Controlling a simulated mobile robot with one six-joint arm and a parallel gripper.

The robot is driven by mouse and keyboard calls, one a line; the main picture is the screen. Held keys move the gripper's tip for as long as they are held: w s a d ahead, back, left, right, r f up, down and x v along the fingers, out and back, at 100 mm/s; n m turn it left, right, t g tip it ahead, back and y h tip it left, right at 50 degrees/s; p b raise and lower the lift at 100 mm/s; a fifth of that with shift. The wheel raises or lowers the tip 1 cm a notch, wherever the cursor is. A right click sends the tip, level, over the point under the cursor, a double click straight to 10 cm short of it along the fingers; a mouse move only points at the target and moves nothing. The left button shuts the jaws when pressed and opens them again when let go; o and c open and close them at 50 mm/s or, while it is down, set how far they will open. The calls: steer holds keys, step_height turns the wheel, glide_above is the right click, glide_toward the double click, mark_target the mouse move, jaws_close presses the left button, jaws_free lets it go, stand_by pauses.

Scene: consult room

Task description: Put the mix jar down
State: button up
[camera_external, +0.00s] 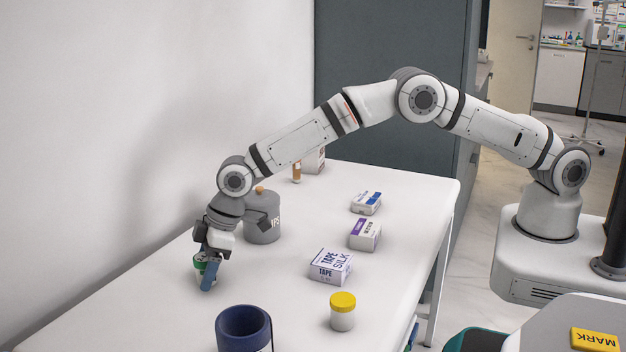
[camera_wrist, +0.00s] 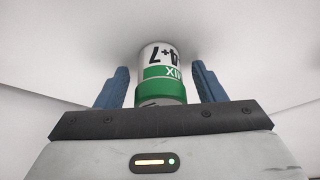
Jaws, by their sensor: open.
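The mix jar (camera_wrist: 161,75) is a white cylinder with a green band and dark print, seen between the two blue fingers in the wrist view. A gap shows between the jar and each finger. My gripper (camera_wrist: 160,88) is open around it. In the external view my gripper (camera_external: 207,272) is low at the left part of the white table (camera_external: 385,290). The jar (camera_external: 199,262) shows there only as a bit of green and white, mostly hidden behind a finger. It appears to stand on the table.
A grey pot (camera_external: 262,222) stands close behind my gripper. A dark blue cup (camera_external: 243,328) is in front. A yellow-lidded jar (camera_external: 342,312), a silk tape box (camera_external: 330,267) and two smaller boxes (camera_external: 364,234) (camera_external: 366,203) stand to the right. The wall (camera_external: 120,120) is at the left.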

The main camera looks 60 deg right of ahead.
steer(key=shift+r, duration=0.25)
steer(key=v, duration=1.1)
steer(key=shift+d+r, duration=0.15)
steer(key=shift+r, duration=0.2)
steer(key=shift+s, duration=0.1)
